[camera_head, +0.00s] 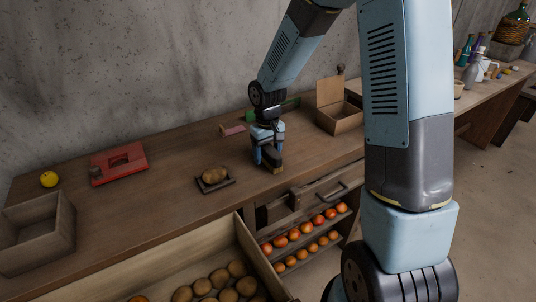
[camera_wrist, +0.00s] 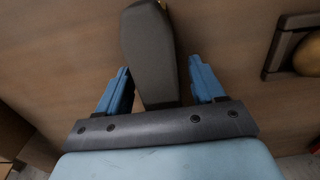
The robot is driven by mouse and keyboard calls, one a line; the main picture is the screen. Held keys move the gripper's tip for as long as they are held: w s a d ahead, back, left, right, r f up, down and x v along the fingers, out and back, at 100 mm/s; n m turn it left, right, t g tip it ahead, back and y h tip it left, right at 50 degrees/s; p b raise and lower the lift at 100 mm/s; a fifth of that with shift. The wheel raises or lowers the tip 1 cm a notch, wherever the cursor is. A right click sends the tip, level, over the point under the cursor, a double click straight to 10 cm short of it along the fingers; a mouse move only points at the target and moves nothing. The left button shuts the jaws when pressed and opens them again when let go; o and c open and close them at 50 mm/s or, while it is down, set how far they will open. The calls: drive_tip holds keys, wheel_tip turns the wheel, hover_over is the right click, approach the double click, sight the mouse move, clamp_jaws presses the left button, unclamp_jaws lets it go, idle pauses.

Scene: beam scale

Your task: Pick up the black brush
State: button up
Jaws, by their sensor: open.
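The black brush (camera_head: 274,158) is on the wooden table near its front edge, below my gripper (camera_head: 267,154); a tan strip shows at its lower end. In the wrist view the brush (camera_wrist: 149,50) is a long dark grey block reaching between the two blue fingers of my gripper (camera_wrist: 159,68). The fingers are open, one on each side, with a visible gap to the brush on both sides. The brush's near end is hidden behind the gripper's dark bar.
A potato (camera_head: 214,174) sits on a small dark tray (camera_head: 231,182) left of my gripper; the tray (camera_wrist: 273,66) also shows in the wrist view. An open cardboard box (camera_head: 341,121) stands right. A red object (camera_head: 130,160) lies left. A crate of potatoes (camera_head: 245,245) is in front.

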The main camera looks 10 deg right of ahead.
drive_tip(key=shift+c, duration=0.5)
drive_tip(key=c, duration=1.2)
drive_tip(key=shift+o, duration=0.2)
drive_tip(key=shift+r, duration=0.65)
drive_tip(key=s+r, duration=0.1)
drive_tip(key=r, duration=0.1)
drive_tip(key=s+r, duration=0.2)
drive_tip(key=r, duration=0.1)
drive_tip(key=s+d+r, duration=0.1)
drive_tip(key=r, duration=0.1)
drive_tip(key=shift+s+r, duration=0.3)
drive_tip(key=shift+s, duration=0.05)
drive_tip(key=s+d+r, duration=0.1)
drive_tip(key=s+r, duration=0.3)
drive_tip(key=s, duration=0.5)
drive_tip(key=shift+d, duration=0.4)
